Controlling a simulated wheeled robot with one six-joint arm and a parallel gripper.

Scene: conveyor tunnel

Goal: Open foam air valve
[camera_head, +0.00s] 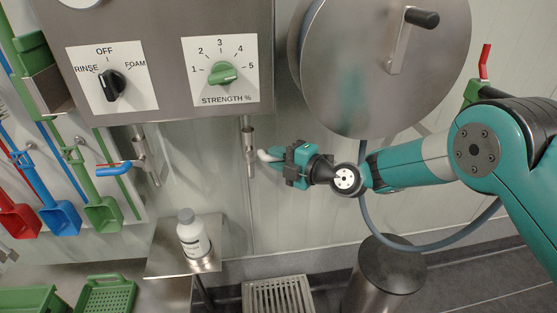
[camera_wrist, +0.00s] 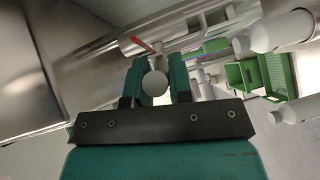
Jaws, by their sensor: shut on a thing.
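My gripper (camera_head: 275,160) reaches in from the right below the control panel. It is shut on a white valve handle (camera_head: 264,155) on the vertical pipe (camera_head: 248,140) under the panel. In the wrist view the rounded white handle end (camera_wrist: 155,84) sits between the two green fingers of my gripper (camera_wrist: 156,78). The fingers hide part of the handle. A second valve with a blue lever (camera_head: 114,170) is on another pipe to the left. No label naming the foam air valve is readable.
The steel control panel (camera_head: 170,95) hangs just above, with a black selector knob (camera_head: 112,84) and a green strength knob (camera_head: 222,73). A white bottle (camera_head: 193,235) stands on a shelf below left. A hose reel (camera_head: 375,60) and hose are at right; a steel bin (camera_head: 385,280) stands below.

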